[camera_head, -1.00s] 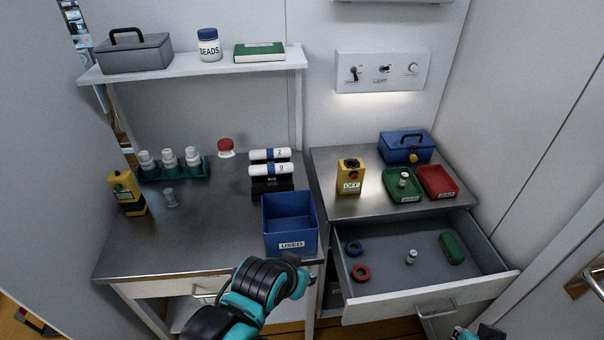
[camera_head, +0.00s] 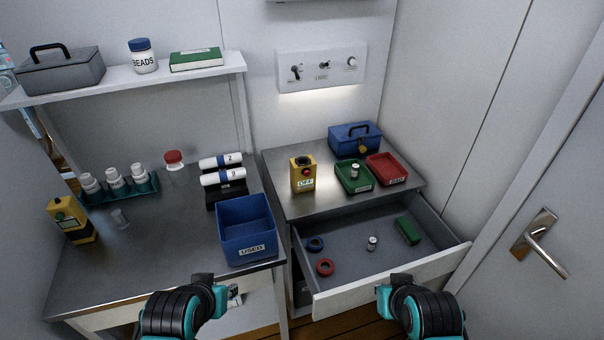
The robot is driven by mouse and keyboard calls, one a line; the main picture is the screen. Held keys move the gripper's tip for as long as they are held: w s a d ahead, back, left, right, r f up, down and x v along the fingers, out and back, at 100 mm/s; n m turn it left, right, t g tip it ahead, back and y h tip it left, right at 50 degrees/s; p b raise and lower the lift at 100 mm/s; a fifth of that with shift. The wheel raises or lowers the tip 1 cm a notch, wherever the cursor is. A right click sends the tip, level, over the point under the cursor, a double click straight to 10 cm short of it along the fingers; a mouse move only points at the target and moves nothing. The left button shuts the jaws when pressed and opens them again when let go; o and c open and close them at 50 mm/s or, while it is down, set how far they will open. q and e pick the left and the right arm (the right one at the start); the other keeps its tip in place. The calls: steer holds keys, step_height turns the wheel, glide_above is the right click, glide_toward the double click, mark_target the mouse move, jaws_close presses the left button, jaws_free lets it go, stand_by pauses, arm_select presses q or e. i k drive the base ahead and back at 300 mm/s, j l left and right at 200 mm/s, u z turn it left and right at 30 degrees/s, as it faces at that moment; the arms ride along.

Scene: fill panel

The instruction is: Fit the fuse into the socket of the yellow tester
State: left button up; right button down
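A yellow tester (camera_head: 303,174) with a red top part and a white OFF label stands upright on the right counter. A small silver-and-white cylinder, which looks like a fuse (camera_head: 354,170), stands in the green tray (camera_head: 346,184) beside it. A similar cylinder (camera_head: 372,243) stands in the open drawer. The tester's socket is too small to make out. My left gripper (camera_head: 222,299) is low in front of the left counter, near the used bin. My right gripper (camera_head: 382,297) is in front of the drawer. Neither visibly touches these things; their fingers are hard to make out.
The open drawer (camera_head: 450,262) juts forward, holding blue and red rings and a green block (camera_head: 408,230). A blue used bin (camera_head: 246,232) and another yellow device (camera_head: 72,220) stand on the left counter.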

mark_target(299, 183)
steer(key=i+l+u, duration=0.15)
steer(key=l, duration=0.15)
steer(key=i+l+u, duration=0.1)
steer(key=l, duration=0.25)
steer(key=i+l+u, duration=0.15)
steer(key=l, duration=0.2)
steer(key=l+u, duration=0.15)
steer(key=l, duration=0.2)
steer(key=i, duration=0.05)
